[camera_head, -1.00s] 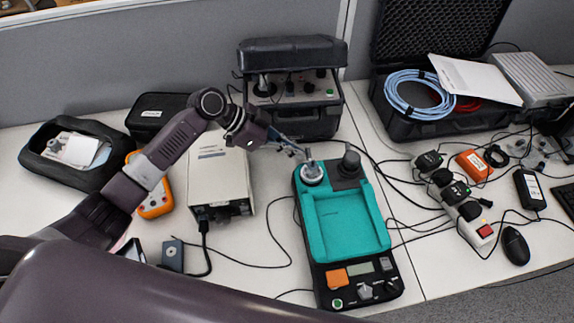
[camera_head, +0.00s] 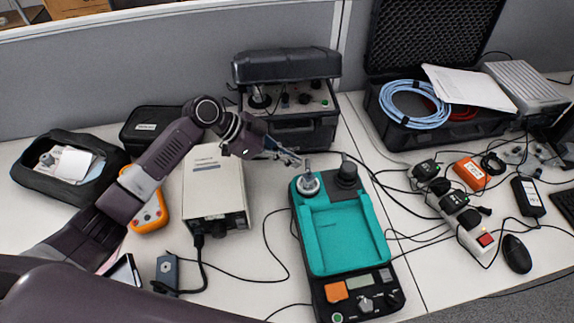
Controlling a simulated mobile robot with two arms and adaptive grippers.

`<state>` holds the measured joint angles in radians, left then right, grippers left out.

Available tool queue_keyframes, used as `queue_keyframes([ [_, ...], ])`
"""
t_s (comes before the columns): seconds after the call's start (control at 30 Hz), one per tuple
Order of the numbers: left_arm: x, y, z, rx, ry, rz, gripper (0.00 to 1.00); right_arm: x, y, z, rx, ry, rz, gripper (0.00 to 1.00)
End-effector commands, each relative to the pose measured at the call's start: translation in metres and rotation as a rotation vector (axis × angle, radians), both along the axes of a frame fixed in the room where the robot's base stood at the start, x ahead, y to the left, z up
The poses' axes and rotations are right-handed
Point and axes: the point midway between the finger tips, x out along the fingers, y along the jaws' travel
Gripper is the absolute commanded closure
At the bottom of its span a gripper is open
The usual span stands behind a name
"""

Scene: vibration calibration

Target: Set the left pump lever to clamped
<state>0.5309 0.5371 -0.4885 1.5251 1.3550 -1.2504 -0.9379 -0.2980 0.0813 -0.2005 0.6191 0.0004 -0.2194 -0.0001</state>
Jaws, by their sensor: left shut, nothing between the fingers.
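A black bench device (camera_head: 318,291) with a teal tray stands right of centre. At its top left is a round silver fitting (camera_head: 308,184), and at its top right a black knob (camera_head: 347,174). I cannot make out a lever or its setting; the left pump lever may be at the silver fitting, partly hidden by my gripper. My left gripper (camera_head: 303,163) reaches in from the left, its fingers shut and empty, with its tips just above and behind the silver fitting. Whether they touch it I cannot tell. My right gripper is out of view.
A beige box (camera_head: 216,183) and an orange meter (camera_head: 147,208) stand left of the device. A black case (camera_head: 302,132) is behind it. A power strip (camera_head: 466,232) and cables lie to the right. Cables also cross the table beside the device.

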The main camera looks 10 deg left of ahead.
Motion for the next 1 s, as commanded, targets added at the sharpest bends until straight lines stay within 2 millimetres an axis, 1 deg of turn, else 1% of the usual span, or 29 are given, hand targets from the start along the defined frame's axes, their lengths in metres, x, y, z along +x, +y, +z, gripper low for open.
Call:
queue_keyframes([
  [0.3,-0.012,0.047,0.042,0.003,-0.002,0.002,1.0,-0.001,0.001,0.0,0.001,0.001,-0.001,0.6],
  [0.5,-0.019,0.071,0.065,0.001,-0.001,0.001,1.0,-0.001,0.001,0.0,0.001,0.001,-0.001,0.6],
  [0.7,-0.023,0.08,0.075,-0.001,-0.001,-0.001,1.0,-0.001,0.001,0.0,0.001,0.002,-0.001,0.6],
  [1.0,-0.023,0.08,0.076,-0.001,-0.001,-0.001,1.0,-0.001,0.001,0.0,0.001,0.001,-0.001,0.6],
])
